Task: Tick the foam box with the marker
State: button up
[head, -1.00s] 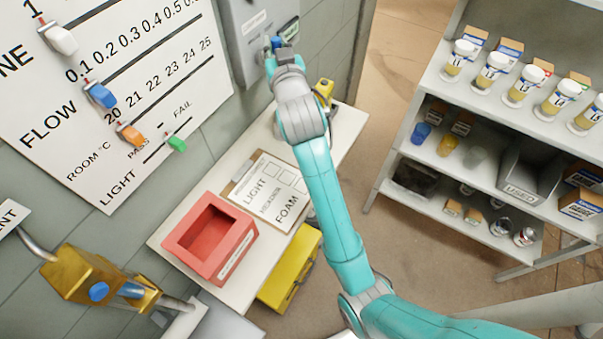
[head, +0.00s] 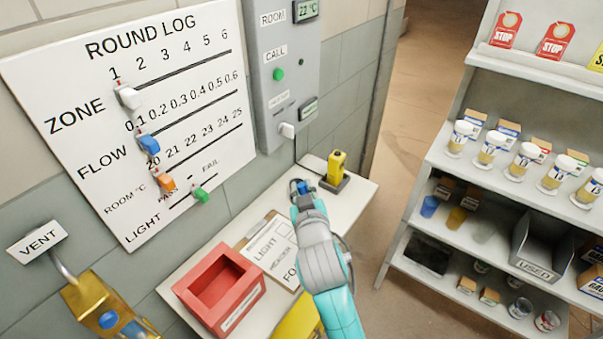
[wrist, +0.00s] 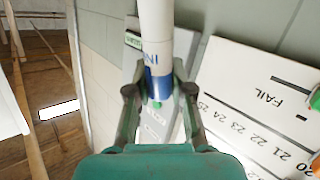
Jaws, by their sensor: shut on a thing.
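My gripper (head: 301,187) is shut on the marker (wrist: 155,50), a white cylinder with blue lettering and a blue band (wrist: 158,88) between the fingers in the wrist view. In the head view only a small blue part of it (head: 303,186) shows at the fingertips. The gripper is above the table's far part, clear of the wall panel. The check sheet (head: 270,252) lies on a clipboard on the table, left of my arm. Its LIGHT line and a box show; the FOAM word is partly covered by my arm and its box is hidden.
A red open box (head: 222,290) stands left of the sheet. A yellow device (head: 337,168) stands in a dark base beyond the gripper. The grey wall panel (head: 285,60) and the ROUND LOG board (head: 130,110) are behind. A stocked shelf (head: 440,165) is at right.

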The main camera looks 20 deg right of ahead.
jog(key=shift+s+f, duration=0.2)
jog(key=shift+f, duration=0.2)
notch_tip(320, 180, down, 7)
dwell(0.5)
jog(key=shift+f, duration=0.7)
dwell(1.2)
jog(key=shift+d+f, duration=0.1)
jog(key=shift+d, duration=0.4)
jog(key=shift+a, duration=0.5)
jog(key=shift+w+a, duration=0.15)
jog(key=shift+a, duration=0.2)
jog(key=shift+a, duration=0.3)
jog(key=shift+d, duration=0.8)
jog(key=shift+s+a, duration=0.35)
jog(key=shift+s, duration=0.15)
dwell(0.3)
